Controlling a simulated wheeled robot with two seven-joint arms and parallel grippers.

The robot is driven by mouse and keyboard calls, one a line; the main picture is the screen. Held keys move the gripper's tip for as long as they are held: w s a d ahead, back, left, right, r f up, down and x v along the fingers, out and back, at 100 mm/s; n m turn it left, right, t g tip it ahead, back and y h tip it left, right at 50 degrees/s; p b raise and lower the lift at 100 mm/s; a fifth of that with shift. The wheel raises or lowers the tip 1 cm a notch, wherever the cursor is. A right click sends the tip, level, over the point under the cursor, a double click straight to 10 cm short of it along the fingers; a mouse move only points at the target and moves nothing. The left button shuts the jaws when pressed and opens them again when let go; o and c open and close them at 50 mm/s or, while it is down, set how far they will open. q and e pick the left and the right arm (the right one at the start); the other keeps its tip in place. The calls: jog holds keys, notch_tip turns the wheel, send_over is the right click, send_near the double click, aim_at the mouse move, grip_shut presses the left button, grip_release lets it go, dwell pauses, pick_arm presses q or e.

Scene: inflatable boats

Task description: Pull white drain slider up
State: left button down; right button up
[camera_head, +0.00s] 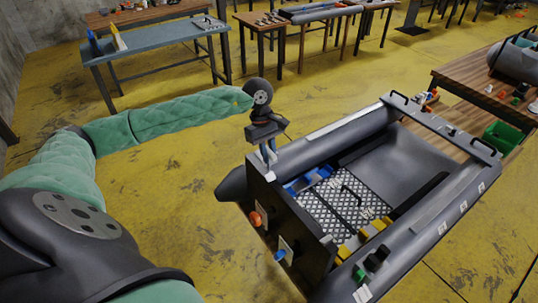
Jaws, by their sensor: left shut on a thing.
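The grey inflatable boat (345,130) lies at the centre right, its dark transom (285,225) facing me. A small white piece (269,177), which looks like the drain slider, shows at the transom's top left corner. My left gripper (268,159) comes down from above on this corner, fingers pointing down and shut on the white piece. The fingers hide part of it, so I cannot tell how far up it sits. An orange knob (255,219) and a blue knob (279,256) sit on white plates on the transom. My right gripper is not in view.
Inside the boat are a checkered floor panel (345,203), blue parts (305,181) and yellow blocks (362,240). Other tables stand at the back. The yellow floor left of the boat is clear.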

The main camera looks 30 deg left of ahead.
pick_arm(q)
jog(key=shift+r, duration=1)
jog(key=c, duration=1.2)
grip_release()
jog(key=shift+c, duration=0.2)
jog(key=shift+r, duration=0.1)
jog(key=shift+r, duration=3.45)
